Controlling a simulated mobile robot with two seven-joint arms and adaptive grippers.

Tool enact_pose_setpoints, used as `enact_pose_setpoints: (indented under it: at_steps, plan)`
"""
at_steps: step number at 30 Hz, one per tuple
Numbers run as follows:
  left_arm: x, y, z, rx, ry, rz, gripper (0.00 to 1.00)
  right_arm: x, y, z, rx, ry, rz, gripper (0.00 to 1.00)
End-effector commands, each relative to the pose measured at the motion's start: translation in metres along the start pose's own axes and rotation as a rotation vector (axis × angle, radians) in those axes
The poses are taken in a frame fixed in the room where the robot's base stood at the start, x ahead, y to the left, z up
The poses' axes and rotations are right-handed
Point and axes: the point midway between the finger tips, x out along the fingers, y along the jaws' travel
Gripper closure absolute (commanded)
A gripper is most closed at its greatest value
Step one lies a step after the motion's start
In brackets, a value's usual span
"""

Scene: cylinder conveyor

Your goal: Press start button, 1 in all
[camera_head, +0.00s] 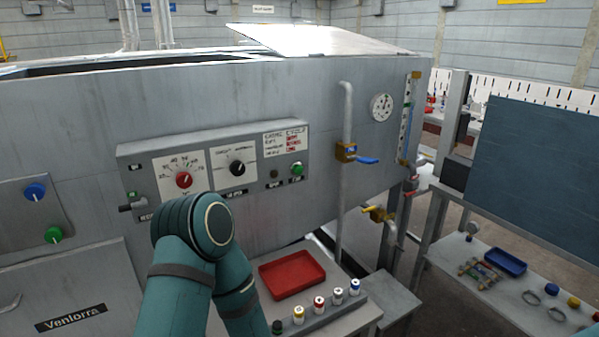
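A grey control panel (212,165) is fixed to the front of the large machine. A green round button (297,169) sits near its right end, with a small dark round part (274,174) just left of it. The labels below them are too small to read surely. A red knob (183,180) and a black knob (237,168) are further left on the panel. One teal arm of mine rises in front of the panel's lower left and covers some of it. Neither gripper shows, and nothing is seen touching the green button.
A pipe with a blue-handled valve (366,160) stands right of the panel. A red tray (292,274) and several small capped bottles (319,304) sit on a ledge below. Blue and green knobs (53,235) are at far left. A side table holds a blue tray (505,262).

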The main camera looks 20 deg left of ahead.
Motion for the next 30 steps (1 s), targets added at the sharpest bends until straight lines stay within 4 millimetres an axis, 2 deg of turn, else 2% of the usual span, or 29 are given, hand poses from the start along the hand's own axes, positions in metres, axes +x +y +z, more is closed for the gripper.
enact_pose_setpoints:
  at_steps: [1,3,4,30]
  plan:
    - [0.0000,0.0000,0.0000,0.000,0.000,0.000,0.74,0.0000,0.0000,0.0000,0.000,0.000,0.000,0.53]
    - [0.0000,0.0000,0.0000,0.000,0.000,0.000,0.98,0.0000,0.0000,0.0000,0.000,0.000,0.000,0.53]
    - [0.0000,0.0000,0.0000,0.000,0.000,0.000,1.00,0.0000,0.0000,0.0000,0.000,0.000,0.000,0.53]
    - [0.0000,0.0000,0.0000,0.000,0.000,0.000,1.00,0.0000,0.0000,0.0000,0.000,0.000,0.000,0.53]
